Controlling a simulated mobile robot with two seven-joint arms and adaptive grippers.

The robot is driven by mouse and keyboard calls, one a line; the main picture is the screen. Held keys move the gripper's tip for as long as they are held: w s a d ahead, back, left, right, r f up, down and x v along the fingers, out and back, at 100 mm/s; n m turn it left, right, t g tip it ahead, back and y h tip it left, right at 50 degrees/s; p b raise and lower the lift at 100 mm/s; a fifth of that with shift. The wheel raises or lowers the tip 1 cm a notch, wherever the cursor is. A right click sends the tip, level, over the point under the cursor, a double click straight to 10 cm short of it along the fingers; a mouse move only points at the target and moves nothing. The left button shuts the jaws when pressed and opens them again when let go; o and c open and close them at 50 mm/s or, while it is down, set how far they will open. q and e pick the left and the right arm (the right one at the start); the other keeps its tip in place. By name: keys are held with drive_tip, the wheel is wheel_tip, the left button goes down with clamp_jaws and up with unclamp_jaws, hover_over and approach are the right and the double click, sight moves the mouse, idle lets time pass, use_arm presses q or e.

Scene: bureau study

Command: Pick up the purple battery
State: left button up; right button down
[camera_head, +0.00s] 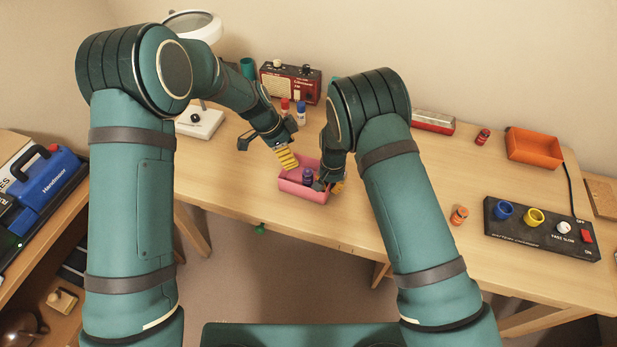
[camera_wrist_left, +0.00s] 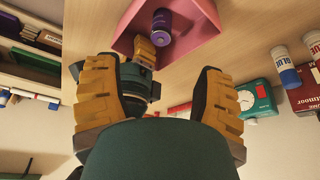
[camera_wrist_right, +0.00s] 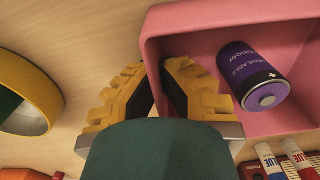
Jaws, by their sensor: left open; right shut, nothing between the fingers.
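The purple battery (camera_head: 307,177) stands in the pink tray (camera_head: 291,188) on the desk; it looks upright. It also shows in the left wrist view (camera_wrist_left: 161,28) and, close up with its metal end, in the right wrist view (camera_wrist_right: 254,77). My left gripper (camera_head: 284,156) is open and empty, above and behind the tray's left side; its spread fingers (camera_wrist_left: 161,92) face the tray. My right gripper (camera_head: 337,186) is shut and empty at the tray's right end. In the right wrist view its fingertips (camera_wrist_right: 160,90) are by the tray wall, apart from the battery.
A red radio (camera_head: 291,82), red and blue glue sticks (camera_head: 301,112) and a lamp base (camera_head: 199,122) stand behind. An orange tray (camera_head: 534,147), a black control box (camera_head: 541,229) and an orange battery-like item (camera_head: 459,215) lie to the right. The desk's front edge is close to the pink tray.

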sight(307, 173)
use_arm(q)
drive_tip(key=x, duration=1.1)
drive_tip(key=shift+d, duration=0.15)
drive_tip(key=shift+s+d+f, duration=0.15)
drive_tip(key=shift+s+f, duration=0.1)
drive_tip(key=shift+f, duration=0.2)
drive_tip(key=shift+d, duration=0.1)
drive_tip(key=c, duration=0.6)
drive_tip(key=shift+c, duration=0.4)
drive_tip(key=shift+w, duration=0.1)
clamp_jaws()
